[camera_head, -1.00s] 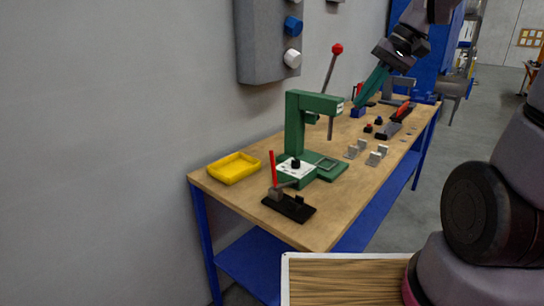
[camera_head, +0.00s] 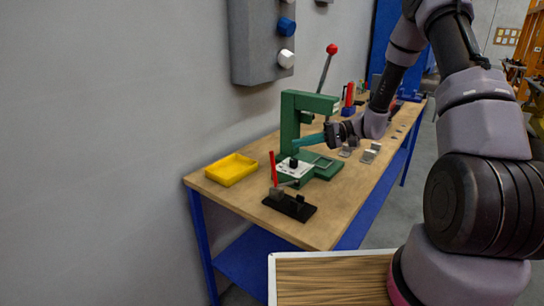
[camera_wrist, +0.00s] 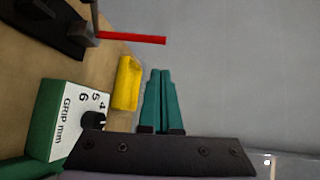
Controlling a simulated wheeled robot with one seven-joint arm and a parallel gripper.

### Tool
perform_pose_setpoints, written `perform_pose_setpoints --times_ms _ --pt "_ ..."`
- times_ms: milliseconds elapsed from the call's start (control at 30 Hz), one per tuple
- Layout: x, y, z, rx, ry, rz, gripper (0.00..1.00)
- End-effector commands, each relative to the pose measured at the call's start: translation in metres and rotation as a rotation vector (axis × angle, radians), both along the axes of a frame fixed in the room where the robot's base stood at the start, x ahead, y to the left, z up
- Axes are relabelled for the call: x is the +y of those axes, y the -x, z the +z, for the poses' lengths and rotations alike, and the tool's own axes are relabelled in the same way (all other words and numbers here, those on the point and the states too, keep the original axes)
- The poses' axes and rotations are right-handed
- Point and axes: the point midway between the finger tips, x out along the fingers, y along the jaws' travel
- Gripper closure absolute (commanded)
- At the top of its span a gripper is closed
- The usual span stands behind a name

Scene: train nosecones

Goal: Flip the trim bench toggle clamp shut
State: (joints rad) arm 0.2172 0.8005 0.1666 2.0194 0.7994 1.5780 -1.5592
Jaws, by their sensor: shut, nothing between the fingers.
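The toggle clamp (camera_head: 289,206) has a black base and a red handle (camera_head: 273,168) that stands nearly upright, at the near end of the wooden bench (camera_head: 325,212). In the wrist view the red handle (camera_wrist: 135,40) points across to the right from the dark clamp base (camera_wrist: 52,28) at the upper left. My gripper (camera_head: 296,142) has teal fingers, shut and empty, in front of the green press and behind the clamp, apart from the handle. The shut fingers also show in the wrist view (camera_wrist: 160,74).
A green press (camera_head: 291,125) with a red-knobbed lever stands just behind the clamp; its dial block reads "GRIP mm" (camera_wrist: 65,120). A yellow tray (camera_head: 231,169) lies to the left. Metal brackets (camera_head: 370,153) stand farther right. The grey wall borders the bench.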

Motion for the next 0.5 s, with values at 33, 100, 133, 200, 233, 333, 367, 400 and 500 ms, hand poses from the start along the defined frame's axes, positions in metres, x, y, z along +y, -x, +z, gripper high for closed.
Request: perform_pose_setpoints --times_ms 33,100,133,200,233,333,367,400,500 --pt "0.000 -0.004 -0.010 0.003 -0.027 -0.016 1.00" --pt "0.001 -0.008 -0.018 0.000 -0.056 -0.032 1.00" --pt "0.001 -0.010 -0.020 -0.001 -0.065 -0.039 1.00" --pt "0.002 -0.012 -0.024 -0.005 -0.080 -0.048 1.00" --pt "0.002 -0.013 -0.026 -0.006 -0.084 -0.052 1.00" --pt "0.002 -0.014 -0.028 -0.008 -0.091 -0.056 1.00" --pt "0.002 -0.014 -0.028 -0.008 -0.092 -0.057 1.00" --pt "0.002 -0.014 -0.028 -0.009 -0.092 -0.057 1.00" --pt "0.002 -0.014 -0.027 -0.009 -0.091 -0.056 1.00"
